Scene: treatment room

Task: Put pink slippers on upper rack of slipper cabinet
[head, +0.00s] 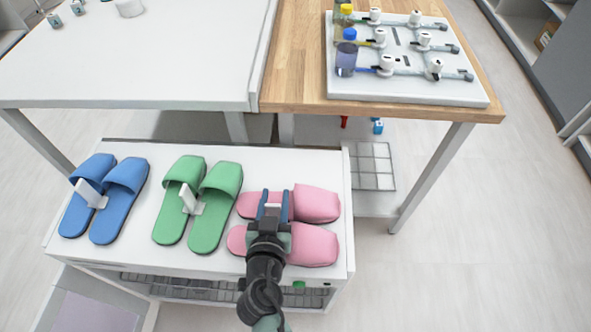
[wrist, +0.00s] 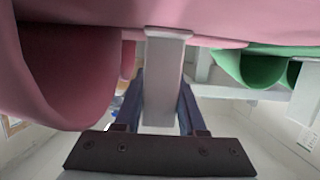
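The pink slippers (head: 316,204) lie side by side at the right end of the white slipper cabinet's top (head: 222,262), toes to the right. A pale upright tab (wrist: 165,75) joins them. My gripper (head: 273,201) comes from the front, its blue fingers on both sides of this tab and apparently closed on it. In the wrist view the pink slippers (wrist: 75,60) fill the upper left, very close. Whether their soles touch the cabinet top is hidden. The cabinet's wire-mesh rack (head: 180,283) shows below the top.
Green slippers (head: 211,220) and blue slippers (head: 118,215) stand to the left on the cabinet top, toes away from me. A white table (head: 140,70) and a wooden table (head: 295,60) with a valve board (head: 410,88) stand behind. The floor at right (head: 470,230) is clear.

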